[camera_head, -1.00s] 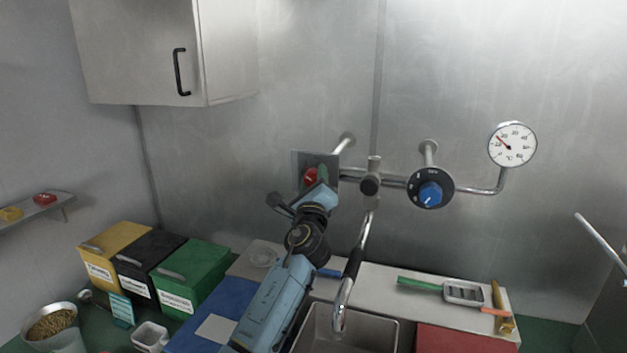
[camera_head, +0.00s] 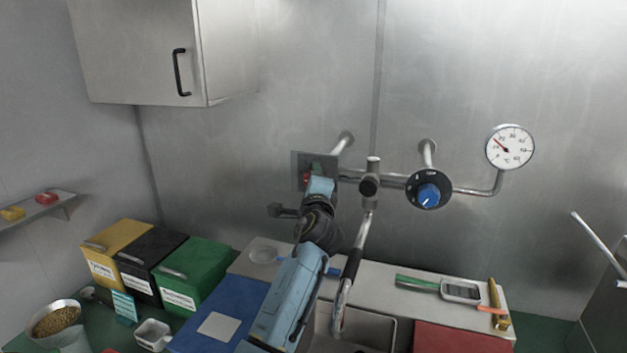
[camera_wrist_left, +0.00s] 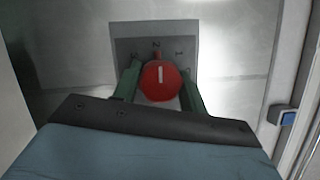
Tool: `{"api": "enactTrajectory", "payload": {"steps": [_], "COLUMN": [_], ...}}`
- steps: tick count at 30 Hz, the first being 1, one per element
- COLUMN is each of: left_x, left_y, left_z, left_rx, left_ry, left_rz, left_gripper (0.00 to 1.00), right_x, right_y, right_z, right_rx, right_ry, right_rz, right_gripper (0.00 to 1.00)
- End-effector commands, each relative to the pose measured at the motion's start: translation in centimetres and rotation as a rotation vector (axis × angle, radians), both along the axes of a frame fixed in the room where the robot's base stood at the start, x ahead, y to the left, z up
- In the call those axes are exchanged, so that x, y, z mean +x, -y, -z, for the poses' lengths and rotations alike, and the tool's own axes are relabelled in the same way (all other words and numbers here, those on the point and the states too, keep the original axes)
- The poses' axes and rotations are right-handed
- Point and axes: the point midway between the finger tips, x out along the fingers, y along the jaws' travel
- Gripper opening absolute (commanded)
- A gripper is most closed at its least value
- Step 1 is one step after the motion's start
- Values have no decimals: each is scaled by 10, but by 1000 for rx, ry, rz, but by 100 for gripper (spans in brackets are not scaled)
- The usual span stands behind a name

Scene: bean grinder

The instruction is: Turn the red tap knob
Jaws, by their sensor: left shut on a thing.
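The red tap knob (camera_wrist_left: 160,82) sits on a square grey plate (camera_wrist_left: 153,45) on the metal wall, with a white line on its face pointing straight up in the left wrist view. In the head view only a small red part of the knob (camera_head: 306,178) shows behind my gripper. My left gripper (camera_wrist_left: 160,88) has its green fingers on both sides of the knob and is shut on it. In the head view my left gripper (camera_head: 316,170) reaches up to the wall plate. My right gripper is not in view.
A blue knob (camera_head: 429,194) on a black dial and a round gauge (camera_head: 510,147) are on the pipes to the right. The spout (camera_head: 352,265) hangs over the sink (camera_head: 374,326), close to my left arm. Coloured bins (camera_head: 190,272) stand at left.

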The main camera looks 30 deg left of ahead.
Motion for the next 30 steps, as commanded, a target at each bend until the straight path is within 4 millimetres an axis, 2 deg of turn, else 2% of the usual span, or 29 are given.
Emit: {"api": "enactTrajectory", "payload": {"steps": [10,11,16,25,30], "left_x": [0,0,0,-1,-13], "left_y": [0,0,0,1,10], "left_z": [1,1,1,0,3], "left_rx": [-3,-3,-2,-1,-2], "left_ry": [-1,-1,-1,0,1], "left_rz": [0,0,0,0,2], "left_gripper": [19,43,64,64,64], "right_x": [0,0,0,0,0], "right_y": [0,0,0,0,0], "right_z": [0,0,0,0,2], "right_rx": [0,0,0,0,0], "right_ry": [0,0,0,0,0], "right_rz": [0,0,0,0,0], "right_gripper": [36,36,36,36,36]}}
